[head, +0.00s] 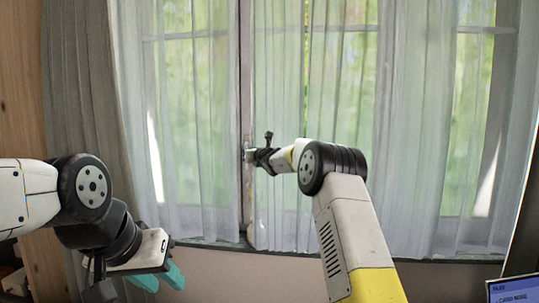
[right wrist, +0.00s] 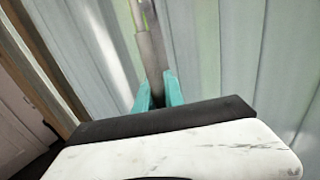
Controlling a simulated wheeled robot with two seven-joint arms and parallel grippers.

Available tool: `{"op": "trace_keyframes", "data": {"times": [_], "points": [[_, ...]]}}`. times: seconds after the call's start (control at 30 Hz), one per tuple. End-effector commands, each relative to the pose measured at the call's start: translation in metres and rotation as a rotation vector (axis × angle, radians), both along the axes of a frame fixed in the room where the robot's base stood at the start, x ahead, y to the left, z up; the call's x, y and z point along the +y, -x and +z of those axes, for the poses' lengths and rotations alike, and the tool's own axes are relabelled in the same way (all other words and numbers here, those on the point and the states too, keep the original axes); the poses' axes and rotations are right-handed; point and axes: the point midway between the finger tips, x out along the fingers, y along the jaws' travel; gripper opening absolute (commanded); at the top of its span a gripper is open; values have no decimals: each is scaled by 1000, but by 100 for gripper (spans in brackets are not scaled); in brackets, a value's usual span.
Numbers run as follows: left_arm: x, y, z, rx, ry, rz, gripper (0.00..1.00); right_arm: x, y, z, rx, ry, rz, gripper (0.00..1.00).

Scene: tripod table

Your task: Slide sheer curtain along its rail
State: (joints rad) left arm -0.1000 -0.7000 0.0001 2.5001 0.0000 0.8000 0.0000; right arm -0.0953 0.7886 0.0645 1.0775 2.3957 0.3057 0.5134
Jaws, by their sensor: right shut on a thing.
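A sheer white curtain (head: 345,120) hangs over the right part of the window, and another sheer panel (head: 195,110) hangs over the left part. A narrow gap by the window's middle post (head: 246,90) separates them. My right gripper (head: 250,155) is at the left edge of the right panel, beside this post. In the right wrist view its teal fingers (right wrist: 158,92) are shut at the edge of the sheer curtain (right wrist: 215,50), with a grey upright strip between them; the exact grip is partly hidden. My left gripper (head: 158,280) is low at the left, open and empty, away from the curtains.
A thick grey curtain (head: 85,100) hangs at the far left beside a wooden panel (head: 22,80). The window sill (head: 330,255) runs below the curtains. A screen (head: 513,290) stands at the lower right corner.

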Motion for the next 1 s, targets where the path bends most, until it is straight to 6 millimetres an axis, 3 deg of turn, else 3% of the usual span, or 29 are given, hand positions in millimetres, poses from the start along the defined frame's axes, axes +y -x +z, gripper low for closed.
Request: {"op": "trace_keyframes", "data": {"times": [0.03, 0.13, 0.4, 0.6, 0.97, 1.0], "points": [[0, 0, 0, 0, 0, 0, 35, 21, -4, -2, 1, 0, 8, 0], [0, 0, 0, 0, 0, 0, 35, 47, -11, -2, 1, 1, 7, 0], [0, 0, 0, 0, 0, 0, 35, 91, -22, -2, 2, 0, 3, 0], [0, 0, 0, 0, 0, 0, 35, 103, -26, -2, 2, 0, 1, 0], [0, 0, 0, 0, 0, 0, 35, 106, -26, 0, -1, -1, 3, 0], [0, 0, 0, 0, 0, 0, 35, 106, -26, 0, -1, -1, 4, 15]]}}
